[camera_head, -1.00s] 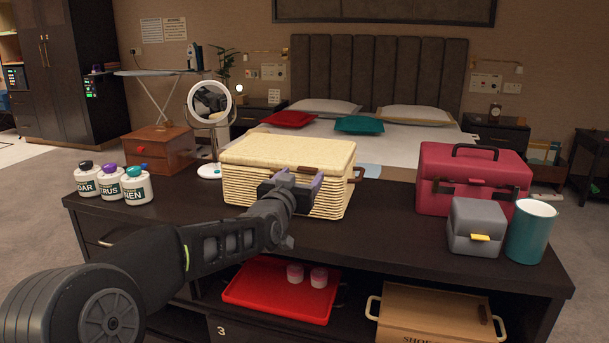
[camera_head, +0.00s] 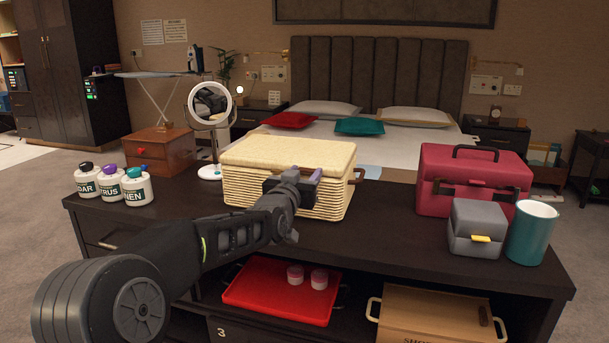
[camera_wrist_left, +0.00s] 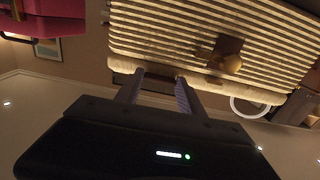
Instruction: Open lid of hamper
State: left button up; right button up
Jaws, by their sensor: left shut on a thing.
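The hamper (camera_head: 245,190) is a cream woven box with a padded lid (camera_head: 285,152), standing on the dark cabinet top. The lid lies flat and closed on it. My left gripper (camera_head: 304,174) is at the front of the hamper, at the lid's front edge. In the left wrist view, its two fingers (camera_wrist_left: 157,92) reach to the lid's rim (camera_wrist_left: 205,84), shut on the lid's front part. The exact grip is mostly hidden. A brown tab with a gold knob (camera_wrist_left: 229,63) shows on the striped hamper wall. My right gripper is not in view.
Three labelled jars (camera_head: 112,185) and a round mirror (camera_head: 210,105) stand left of the hamper. A crimson case (camera_head: 475,178), a grey box (camera_head: 474,228) and a teal cup (camera_head: 531,233) stand on the right. The cabinet top (camera_head: 385,215) is clear between them.

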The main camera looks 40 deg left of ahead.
pick_arm(q)
grip_shut()
dwell(0.4)
